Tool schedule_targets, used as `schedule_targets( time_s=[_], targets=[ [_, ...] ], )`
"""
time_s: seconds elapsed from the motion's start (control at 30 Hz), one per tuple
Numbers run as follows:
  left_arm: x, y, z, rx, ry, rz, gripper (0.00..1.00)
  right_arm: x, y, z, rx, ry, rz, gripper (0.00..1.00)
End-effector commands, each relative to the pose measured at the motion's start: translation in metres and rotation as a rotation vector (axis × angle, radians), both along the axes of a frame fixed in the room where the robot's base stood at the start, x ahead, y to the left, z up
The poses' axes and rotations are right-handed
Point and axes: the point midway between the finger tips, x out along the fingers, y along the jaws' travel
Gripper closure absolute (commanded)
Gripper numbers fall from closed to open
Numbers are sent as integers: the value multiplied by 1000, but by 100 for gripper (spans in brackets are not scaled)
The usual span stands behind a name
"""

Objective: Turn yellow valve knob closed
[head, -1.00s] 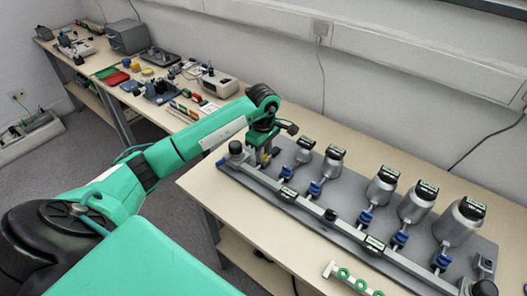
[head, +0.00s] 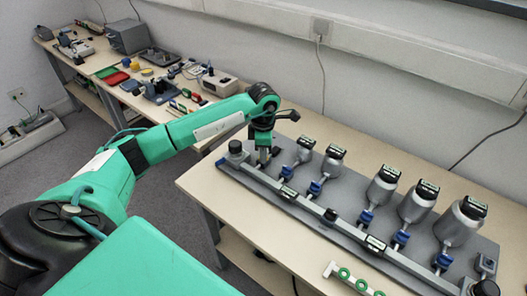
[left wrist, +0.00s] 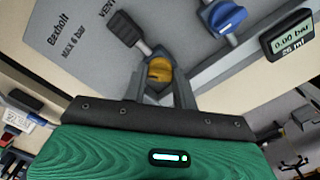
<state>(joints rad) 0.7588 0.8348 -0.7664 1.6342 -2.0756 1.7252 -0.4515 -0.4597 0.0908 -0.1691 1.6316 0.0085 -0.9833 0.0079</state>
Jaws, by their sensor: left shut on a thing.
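The yellow valve knob (left wrist: 158,70) shows in the left wrist view, between the fingers of my left gripper (left wrist: 160,88). The gripper is shut on it. In the head view my left gripper (head: 264,154) points down at the left end of the grey manifold plate (head: 300,210), and its fingers and wrist hide the knob. My right gripper is in neither view.
Several silver canisters (head: 382,187) stand along the plate. A valve strip with green rings (head: 343,273) lies at the table's front. Side tables with tools stand at the back left.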

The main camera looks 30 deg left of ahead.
Motion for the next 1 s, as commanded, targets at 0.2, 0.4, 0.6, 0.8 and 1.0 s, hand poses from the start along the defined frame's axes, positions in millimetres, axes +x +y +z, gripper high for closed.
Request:
schedule_targets(
  time_s=[0.2, 0.4, 0.6, 0.8, 1.0],
  targets=[
    [0, 1, 1, 2, 0, 206, 95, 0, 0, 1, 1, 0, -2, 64],
    [1, 1, 1, 1, -3, 397, 95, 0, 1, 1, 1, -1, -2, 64],
    [0, 1, 1, 2, -2, 580, 95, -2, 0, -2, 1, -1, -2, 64],
    [0, 1, 1, 1, -2, 735, 95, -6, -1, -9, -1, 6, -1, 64],
    [1, 0, 1, 1, -2, 846, 95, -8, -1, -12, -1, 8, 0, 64]
  ],
)
